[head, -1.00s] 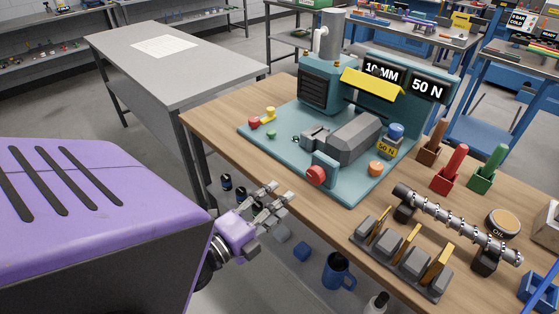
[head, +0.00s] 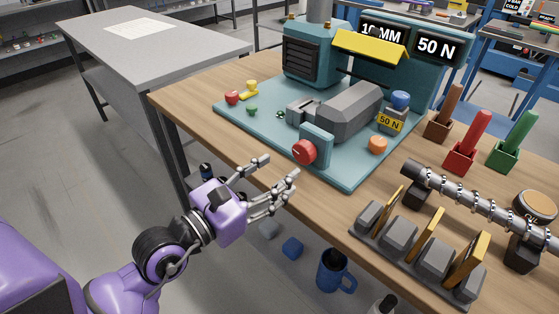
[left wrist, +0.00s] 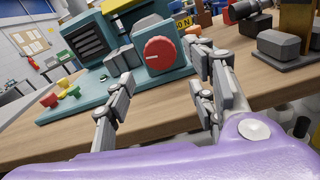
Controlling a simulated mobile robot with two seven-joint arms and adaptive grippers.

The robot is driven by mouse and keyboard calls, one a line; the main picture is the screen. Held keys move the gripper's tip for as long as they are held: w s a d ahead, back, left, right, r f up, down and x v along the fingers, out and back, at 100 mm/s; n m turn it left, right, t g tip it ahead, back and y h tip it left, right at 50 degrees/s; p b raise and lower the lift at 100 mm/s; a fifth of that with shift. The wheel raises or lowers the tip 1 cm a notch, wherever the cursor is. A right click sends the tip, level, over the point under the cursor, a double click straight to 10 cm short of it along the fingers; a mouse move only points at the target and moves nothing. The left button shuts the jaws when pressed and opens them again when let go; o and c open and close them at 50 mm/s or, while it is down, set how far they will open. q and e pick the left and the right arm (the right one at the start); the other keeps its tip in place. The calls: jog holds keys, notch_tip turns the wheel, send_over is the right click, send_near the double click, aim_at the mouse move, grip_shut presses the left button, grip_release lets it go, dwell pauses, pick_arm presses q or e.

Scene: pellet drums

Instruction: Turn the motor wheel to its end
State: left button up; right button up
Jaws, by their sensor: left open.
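The motor wheel appears to be the red round knob (head: 304,152) on a teal block at the front of the teal machine base (head: 345,180). It also shows large in the left wrist view (left wrist: 160,52), facing the camera. My left gripper (head: 276,172) is open and empty. It is in front of the table's near edge, to the left of and a little below the red wheel, and apart from it. In the left wrist view its fingers (left wrist: 160,95) spread to either side below the wheel. My right gripper is in neither view.
A grey motor-like body (head: 350,112) sits behind the wheel. An orange knob (head: 377,145) and a blue-topped 50 N weight (head: 393,112) are to its right. A rack of grey blocks (head: 420,250) and a ringed shaft (head: 470,210) stand at the right. Floor left of the table is clear.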

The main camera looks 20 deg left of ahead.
aim_at(298, 154)
pick_arm(q)
jog(key=p+x, duration=0.1)
jog(key=x, duration=0.7)
jog(key=shift+a+r, duration=0.1)
jog(key=shift+a, duration=0.05)
jog(key=shift+c, duration=0.5)
jog(key=c, duration=1)
